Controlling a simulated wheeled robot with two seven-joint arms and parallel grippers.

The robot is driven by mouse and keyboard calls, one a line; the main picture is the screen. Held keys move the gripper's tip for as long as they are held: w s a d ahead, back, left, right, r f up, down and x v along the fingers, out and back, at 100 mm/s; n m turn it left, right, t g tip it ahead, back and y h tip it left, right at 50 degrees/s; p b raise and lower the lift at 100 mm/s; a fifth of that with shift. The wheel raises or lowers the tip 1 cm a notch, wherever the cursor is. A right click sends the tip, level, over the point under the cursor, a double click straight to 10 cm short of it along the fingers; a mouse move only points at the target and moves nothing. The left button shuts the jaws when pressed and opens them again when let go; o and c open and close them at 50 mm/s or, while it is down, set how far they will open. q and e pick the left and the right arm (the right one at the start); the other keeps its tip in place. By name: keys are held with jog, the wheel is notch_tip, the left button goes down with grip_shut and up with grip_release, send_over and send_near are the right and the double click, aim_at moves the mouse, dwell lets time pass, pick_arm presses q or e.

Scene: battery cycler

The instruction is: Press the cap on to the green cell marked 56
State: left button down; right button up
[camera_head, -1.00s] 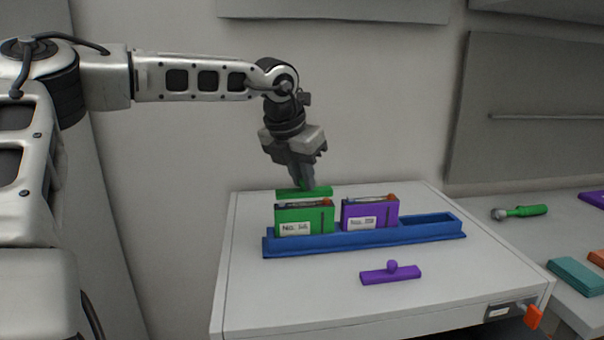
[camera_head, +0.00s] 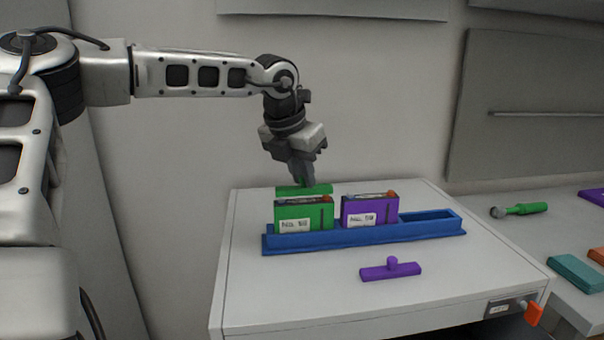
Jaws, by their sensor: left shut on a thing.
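The green cell (camera_head: 304,215) stands upright in the left part of the blue tray (camera_head: 372,239). Its white label is small and I cannot read the number surely. My left gripper (camera_head: 305,181) is shut on the green cap (camera_head: 289,191) and holds it just above and behind the cell's top. The cap looks apart from the cell, whose dark top and orange terminal still show. The purple cell (camera_head: 370,209) stands upright beside it in the tray. The purple cap (camera_head: 390,271), with a knob, lies on the table in front. My right gripper is not in view.
The tray's right slot is empty. The white worktop (camera_head: 300,290) is clear in front and to the left. A green-handled tool (camera_head: 525,209) and a teal block (camera_head: 575,273) lie on the surface at right. An orange handle (camera_head: 534,314) sticks out at the front right edge.

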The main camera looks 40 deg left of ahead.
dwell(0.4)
pick_arm(q)
jog(key=shift+f, duration=0.1)
jog(key=shift+b, duration=0.3)
dwell(0.4)
jog(key=shift+f+b, duration=0.55)
jog(key=shift+b, duration=0.1)
dwell(0.6)
dwell(0.4)
jog(key=c, duration=0.8)
grip_release()
jog(key=shift+r, duration=0.1)
